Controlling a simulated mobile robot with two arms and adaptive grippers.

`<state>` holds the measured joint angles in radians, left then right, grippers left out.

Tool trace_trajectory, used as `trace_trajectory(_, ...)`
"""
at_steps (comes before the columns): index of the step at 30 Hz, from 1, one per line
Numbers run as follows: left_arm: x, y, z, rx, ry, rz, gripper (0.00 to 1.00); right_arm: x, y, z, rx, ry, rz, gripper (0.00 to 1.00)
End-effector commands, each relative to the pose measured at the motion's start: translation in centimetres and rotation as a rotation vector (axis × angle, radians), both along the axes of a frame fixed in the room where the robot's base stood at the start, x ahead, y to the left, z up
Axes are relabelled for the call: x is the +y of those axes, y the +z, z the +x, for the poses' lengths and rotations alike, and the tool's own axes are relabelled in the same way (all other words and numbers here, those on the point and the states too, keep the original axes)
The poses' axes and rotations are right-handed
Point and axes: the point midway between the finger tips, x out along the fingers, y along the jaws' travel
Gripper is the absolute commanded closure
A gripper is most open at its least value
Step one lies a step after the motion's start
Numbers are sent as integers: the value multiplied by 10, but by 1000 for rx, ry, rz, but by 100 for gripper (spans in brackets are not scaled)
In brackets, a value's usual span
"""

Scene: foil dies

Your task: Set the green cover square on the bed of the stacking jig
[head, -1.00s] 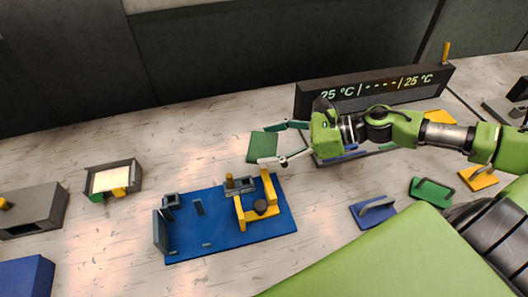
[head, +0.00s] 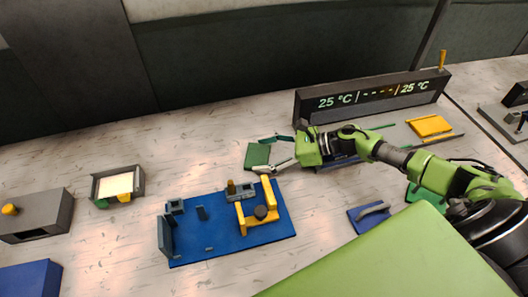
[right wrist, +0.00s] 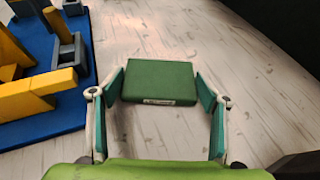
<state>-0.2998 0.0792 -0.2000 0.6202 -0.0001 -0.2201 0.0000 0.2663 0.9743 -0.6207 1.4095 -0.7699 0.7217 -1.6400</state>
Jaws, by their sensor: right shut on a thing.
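The green cover (head: 257,154) is a flat, dark green block just behind the stacking jig. My right gripper (head: 261,155) reaches in from the right and is shut on it, with one finger on each side. In the right wrist view the cover (right wrist: 160,90) lies between the fingertips, with a small pale label on its near edge. I cannot tell whether it is clear of the table. The jig's blue bed (head: 210,245) is in front of it, with grey stops and a yellow bracket; it also shows in the right wrist view (right wrist: 85,30). My left gripper is not in view.
A dark display bar (head: 375,97) stands behind my right arm. A grey tray (head: 96,188) and a grey box with a yellow knob (head: 40,222) are at left. A blue plate with a handle (head: 368,217) lies at right.

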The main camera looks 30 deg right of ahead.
Motion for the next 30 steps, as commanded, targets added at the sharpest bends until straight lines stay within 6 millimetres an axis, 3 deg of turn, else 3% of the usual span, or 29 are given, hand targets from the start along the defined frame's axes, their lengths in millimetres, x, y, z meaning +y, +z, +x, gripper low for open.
trace_trajectory(13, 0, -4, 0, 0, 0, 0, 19, 0, -8, 0, -1, 0, -1, 53)
trace_trajectory(14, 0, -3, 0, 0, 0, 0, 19, 0, -8, 0, -2, 1, -1, 29)
trace_trajectory(15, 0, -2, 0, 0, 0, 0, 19, 0, -7, 0, -1, 0, -1, 18)
trace_trajectory(16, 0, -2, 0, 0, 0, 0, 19, 0, -7, 0, -1, 0, -1, 14)
trace_trajectory(30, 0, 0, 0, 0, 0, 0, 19, -4, -4, -3, 0, -1, -2, 14)
